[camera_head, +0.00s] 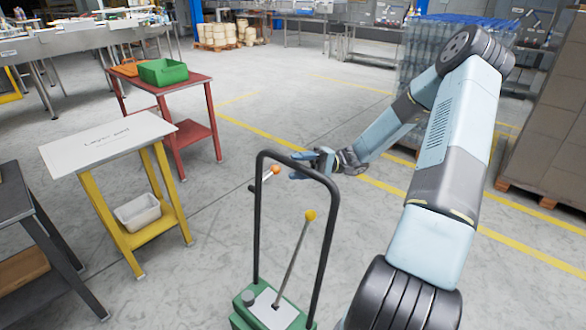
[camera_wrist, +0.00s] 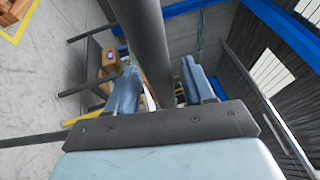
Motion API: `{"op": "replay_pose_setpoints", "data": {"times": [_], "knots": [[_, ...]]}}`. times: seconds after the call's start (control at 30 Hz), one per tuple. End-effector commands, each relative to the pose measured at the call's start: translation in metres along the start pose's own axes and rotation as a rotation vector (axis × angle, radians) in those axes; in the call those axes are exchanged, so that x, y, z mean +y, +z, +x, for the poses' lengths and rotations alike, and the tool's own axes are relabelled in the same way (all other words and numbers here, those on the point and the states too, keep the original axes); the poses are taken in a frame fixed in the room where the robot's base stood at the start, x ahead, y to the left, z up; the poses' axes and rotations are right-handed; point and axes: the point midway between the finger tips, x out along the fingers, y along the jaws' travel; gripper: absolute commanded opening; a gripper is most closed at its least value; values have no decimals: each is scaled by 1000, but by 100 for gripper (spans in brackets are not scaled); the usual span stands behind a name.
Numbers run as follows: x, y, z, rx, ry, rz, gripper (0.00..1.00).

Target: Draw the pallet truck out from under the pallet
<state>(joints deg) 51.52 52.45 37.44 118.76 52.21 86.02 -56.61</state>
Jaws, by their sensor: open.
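The green pallet truck (camera_head: 268,314) stands at the bottom middle of the head view, its lower body cut off by the picture's edge. Its black looped handle (camera_head: 322,240) rises upright. A lever with a yellow knob (camera_head: 310,215) leans inside the loop, and an orange knob (camera_head: 276,170) shows near the top. My gripper (camera_head: 299,166) is open at the loop's top bar. In the wrist view, the dark handle tube (camera_wrist: 150,45) runs between the two blue fingers of my gripper (camera_wrist: 160,85). I cannot tell whether they touch it. The truck's forks and the pallet over them are out of view.
A white-topped table with yellow legs (camera_head: 108,140) and a red table (camera_head: 160,83) stand to the left. A dark table (camera_head: 15,205) is at the left edge. Stacked cartons (camera_head: 555,130) on a pallet stand at the right. Open grey floor lies behind the handle.

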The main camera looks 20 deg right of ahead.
Motion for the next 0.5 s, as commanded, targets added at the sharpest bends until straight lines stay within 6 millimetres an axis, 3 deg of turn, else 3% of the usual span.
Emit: {"op": "replay_pose_setpoints", "data": {"times": [0.5], "knots": [[2, 1, -96, 2, 0, 2, 53]]}}
